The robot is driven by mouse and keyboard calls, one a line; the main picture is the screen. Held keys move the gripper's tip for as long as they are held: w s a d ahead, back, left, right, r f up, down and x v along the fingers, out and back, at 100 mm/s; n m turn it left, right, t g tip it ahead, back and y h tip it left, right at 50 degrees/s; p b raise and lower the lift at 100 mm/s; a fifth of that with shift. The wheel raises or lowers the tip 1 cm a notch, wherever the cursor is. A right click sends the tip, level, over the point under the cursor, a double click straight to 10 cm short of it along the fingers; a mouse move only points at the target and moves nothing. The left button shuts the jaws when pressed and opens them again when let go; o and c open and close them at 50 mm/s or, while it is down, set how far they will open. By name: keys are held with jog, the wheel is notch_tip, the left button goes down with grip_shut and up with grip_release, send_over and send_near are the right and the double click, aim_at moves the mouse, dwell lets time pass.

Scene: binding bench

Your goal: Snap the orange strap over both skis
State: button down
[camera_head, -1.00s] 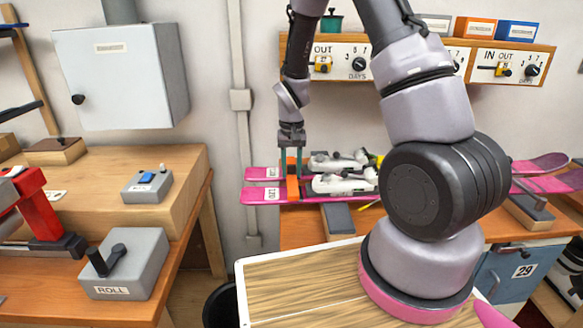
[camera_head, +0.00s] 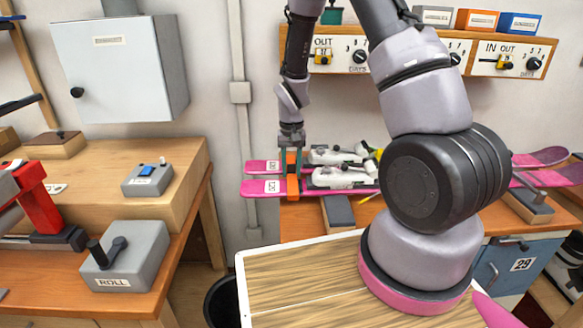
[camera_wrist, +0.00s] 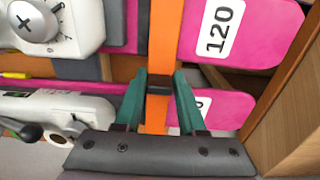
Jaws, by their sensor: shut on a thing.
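Two pink skis lie side by side on the rear bench: a far ski (camera_head: 257,167) and a near ski (camera_head: 258,188), with white bindings and number labels. In the wrist view the upper ski (camera_wrist: 266,30) reads 120, and the lower ski (camera_wrist: 228,108) is partly hidden. The orange strap (camera_head: 292,186) crosses the skis left of the bindings, and in the wrist view (camera_wrist: 162,35) it runs across the upper ski and down between my fingers. My gripper (camera_head: 291,166) points down, its teal fingers shut on the strap. A dark piece (camera_wrist: 160,84) shows between the fingertips. Whether the strap is fastened cannot be told.
A grey support block (camera_head: 338,213) stands under the skis. A wooden-topped surface (camera_head: 300,285) lies in front. A dial shelf (camera_head: 400,55) hangs behind. At left are a wooden bench with a ROLL box (camera_head: 125,258) and a red tool (camera_head: 38,200).

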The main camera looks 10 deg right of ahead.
grip_release()
dwell(0.3)
jog(key=shift+r, duration=5.05)
jog(key=s+d+r+m+t+y, duration=0.15)
jog(key=s+r, duration=0.25)
jog(key=r, duration=0.4)
jog(key=s+d+r+t, duration=0.1)
jog(key=s+d+r, duration=0.15)
jog(key=r, duration=0.45)
jog(key=s+d+r+t, duration=0.1)
jog(key=s+r+t, duration=0.1)
jog(key=s+r, duration=0.45)
jog(key=s+r+t, duration=0.2)
jog(key=s+r, duration=0.4)
jog(key=s, duration=0.1)
jog(key=shift+d+r+t, duration=0.15)
jog(key=shift+d+t, duration=0.2)
jog(key=shift+d, duration=0.05)
